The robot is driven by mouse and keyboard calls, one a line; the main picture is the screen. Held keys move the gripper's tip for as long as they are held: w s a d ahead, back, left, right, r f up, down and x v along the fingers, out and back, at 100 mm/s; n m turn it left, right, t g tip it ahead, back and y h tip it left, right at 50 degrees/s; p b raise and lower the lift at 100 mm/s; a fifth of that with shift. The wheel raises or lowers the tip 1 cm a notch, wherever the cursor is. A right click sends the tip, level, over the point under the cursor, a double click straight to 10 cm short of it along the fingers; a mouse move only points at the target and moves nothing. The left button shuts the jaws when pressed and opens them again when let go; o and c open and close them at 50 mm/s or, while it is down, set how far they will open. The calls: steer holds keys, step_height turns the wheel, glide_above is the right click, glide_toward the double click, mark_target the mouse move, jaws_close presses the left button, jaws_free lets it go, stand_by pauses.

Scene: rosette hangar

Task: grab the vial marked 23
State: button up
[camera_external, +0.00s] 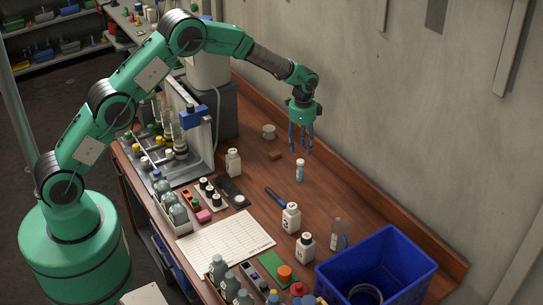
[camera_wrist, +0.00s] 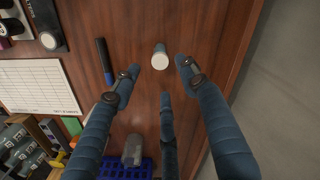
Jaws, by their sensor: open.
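A small upright vial (camera_external: 300,171) with a pale cap and a bluish label stands alone on the wooden bench; I cannot read its number. In the wrist view a round white top (camera_wrist: 160,60) shows between my fingers and looks like this vial seen from above. My gripper (camera_external: 300,146) hangs pointing down above the bench, just above and behind the vial. In the wrist view my gripper (camera_wrist: 160,74) has its dark blue fingers spread wide and empty, with none seen touching the vial.
A dark blue pen-like tool (camera_external: 275,197) lies left of the vial. White bottles (camera_external: 291,217) and a clear bottle (camera_external: 339,234) stand nearer the camera, by a blue crate (camera_external: 405,248). The wall bounds the right.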

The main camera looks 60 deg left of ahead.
mark_target(300, 164)
steer(key=shift+f, duration=0.1)
steer(key=shift+f, duration=4.25)
steer(key=shift+f, duration=0.1)
steer(key=shift+d+f, duration=0.1)
steer(key=shift+f, duration=2.4)
jaws_close()
